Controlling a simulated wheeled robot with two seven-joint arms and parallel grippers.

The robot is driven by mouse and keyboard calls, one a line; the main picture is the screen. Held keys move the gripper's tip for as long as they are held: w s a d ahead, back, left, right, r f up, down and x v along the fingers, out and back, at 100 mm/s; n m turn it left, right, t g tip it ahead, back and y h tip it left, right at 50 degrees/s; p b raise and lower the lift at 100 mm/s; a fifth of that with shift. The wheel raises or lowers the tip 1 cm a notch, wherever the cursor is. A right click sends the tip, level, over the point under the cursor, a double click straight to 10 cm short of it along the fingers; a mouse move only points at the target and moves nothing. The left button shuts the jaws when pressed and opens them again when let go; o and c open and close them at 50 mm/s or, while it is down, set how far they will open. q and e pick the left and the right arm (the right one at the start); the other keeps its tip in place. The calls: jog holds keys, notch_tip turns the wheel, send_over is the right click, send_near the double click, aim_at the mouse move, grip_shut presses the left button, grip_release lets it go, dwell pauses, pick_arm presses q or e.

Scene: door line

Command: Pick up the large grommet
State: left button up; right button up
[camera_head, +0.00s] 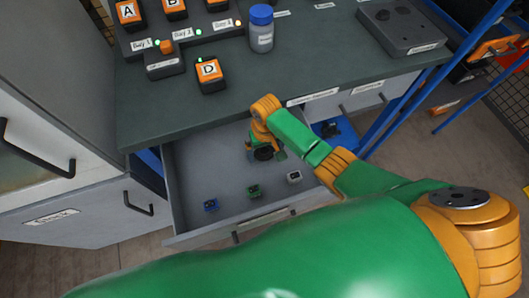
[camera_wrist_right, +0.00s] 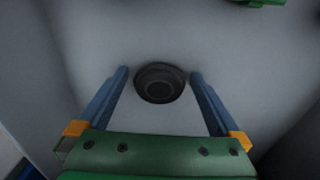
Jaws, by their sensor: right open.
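The large grommet (camera_wrist_right: 160,83) is a dark, round ring with a stepped centre, lying on the grey floor of the open drawer. In the head view the dark grommet (camera_head: 263,154) shows just below my right gripper (camera_head: 266,147), partly covered by it. In the wrist view my right gripper (camera_wrist_right: 159,74) is open, with one blue finger on each side of the grommet and a gap on both sides. I cannot tell how far the fingertips are above the drawer floor. My left gripper is not in view.
The workbench edge (camera_head: 200,118) overhangs the drawer's back. A blue-capped bottle (camera_head: 261,30) and an orange block marked D (camera_head: 209,75) stand on top.

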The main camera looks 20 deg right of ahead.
aim_at(266, 152)
jog(key=c, duration=1.1)
jog(key=shift+r, duration=0.45)
jog(key=shift+c, duration=0.2)
notch_tip(266, 152, up, 3)
jog(key=shift+d+r+p, duration=0.15)
jog(key=shift+p, duration=0.85)
jog(key=s+d+r+p, duration=0.1)
jog(key=d+r, duration=0.3)
jog(key=shift+r+p, duration=0.35)
jog(key=s+d+r, duration=0.3)
jog(key=d+r, duration=0.1)
jog(key=d, duration=0.5)
jog(key=shift+s, duration=0.15)
